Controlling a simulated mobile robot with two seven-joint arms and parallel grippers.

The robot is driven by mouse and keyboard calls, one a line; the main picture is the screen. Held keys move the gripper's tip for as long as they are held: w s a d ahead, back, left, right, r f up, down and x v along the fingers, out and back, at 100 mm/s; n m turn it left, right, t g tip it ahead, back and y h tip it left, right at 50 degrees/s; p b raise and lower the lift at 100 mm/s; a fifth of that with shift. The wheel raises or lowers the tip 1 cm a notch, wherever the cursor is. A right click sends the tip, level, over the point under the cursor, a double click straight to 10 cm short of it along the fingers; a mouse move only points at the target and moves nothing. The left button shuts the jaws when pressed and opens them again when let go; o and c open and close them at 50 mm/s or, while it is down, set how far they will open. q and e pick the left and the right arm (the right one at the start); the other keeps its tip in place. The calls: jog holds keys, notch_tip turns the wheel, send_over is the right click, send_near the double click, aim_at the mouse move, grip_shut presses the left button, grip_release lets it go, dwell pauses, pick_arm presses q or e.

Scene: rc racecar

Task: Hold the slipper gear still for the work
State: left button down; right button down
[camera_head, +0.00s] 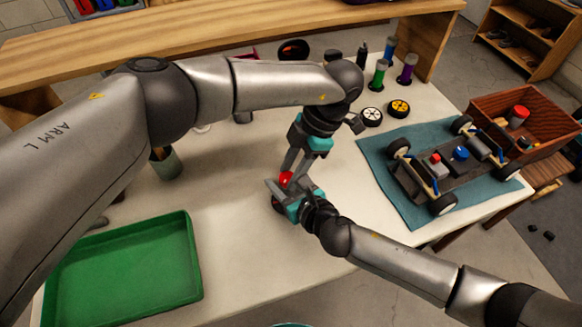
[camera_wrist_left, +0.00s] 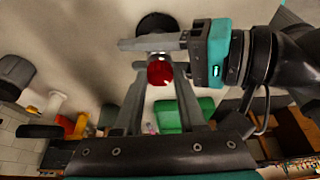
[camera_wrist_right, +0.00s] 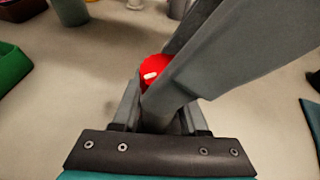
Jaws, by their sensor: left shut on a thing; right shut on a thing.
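A small red round part (camera_head: 285,179) is at the meeting point of my two grippers, above the white table. It also shows in the left wrist view (camera_wrist_left: 160,73) and, with a pale mark, in the right wrist view (camera_wrist_right: 154,71). My left gripper (camera_head: 287,176) comes down from above and is shut on this part. My right gripper (camera_head: 280,190) comes in from the lower right and is shut at the same spot, its fingers crossing the left ones. A dark round piece (camera_wrist_left: 155,24) shows just beyond. The crossed fingers hide much; I cannot tell which piece is the slipper gear.
The car chassis (camera_head: 455,165) stands on a teal mat (camera_head: 408,209) at the right, near a wooden crate (camera_head: 545,113). Wheels (camera_head: 372,114) and coloured bottles (camera_head: 379,74) are behind. A green tray (camera_head: 125,262) lies front left. The table between tray and mat is mostly clear.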

pick_arm(q)
jog(key=shift+s+m+t, duration=0.2)
jog(key=shift+m+t, duration=0.7)
jog(key=shift+m, duration=1.4)
jog(key=c, duration=0.7)
grip_release()
jog(key=shift+c, duration=0.2)
